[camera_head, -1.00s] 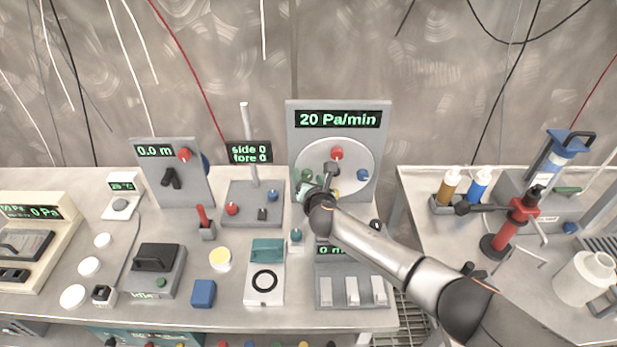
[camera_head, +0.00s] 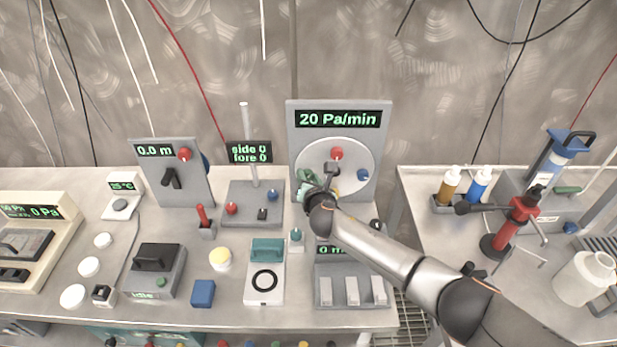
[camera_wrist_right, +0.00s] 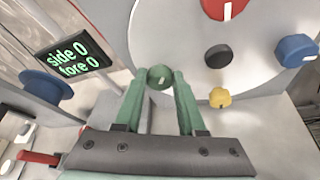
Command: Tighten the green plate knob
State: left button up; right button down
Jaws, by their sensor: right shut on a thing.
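A grey panel (camera_head: 361,140) with a "20 Pa/min" display (camera_head: 338,119) carries a round white plate (camera_head: 315,154). The plate bears a red knob (camera_head: 337,153), a blue knob (camera_head: 362,174) and, in the right wrist view, a yellow knob (camera_wrist_right: 220,98). The green plate knob (camera_wrist_right: 160,75) sits at the plate's left edge in that view, with a short pale mark on its face. My right gripper (camera_wrist_right: 160,84) is shut on it, one green finger on each side. In the head view my gripper (camera_head: 308,182) largely hides this knob. My left gripper is out of view.
A stand with a "side 0 fore 0" display (camera_head: 249,152) is close to the left of the plate. A box with a teal top (camera_head: 267,251) and a unit with several pale levers (camera_head: 352,291) stand in front. A gap separates the right-hand table (camera_head: 420,190).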

jog(key=m+b, duration=0.1)
jog(key=m+y+b, duration=0.1)
jog(key=shift+d+f+m+y+b, duration=0.2)
jog(key=shift+f+m+y+b, duration=0.1)
jog(key=shift+b, duration=0.1)
jog(key=shift+r+m+t+y+b, duration=0.15)
jog(key=shift+m+t+y+b, duration=0.45)
jog(key=shift+m+b, duration=0.7)
jog(key=c, duration=0.5)
grip_release()
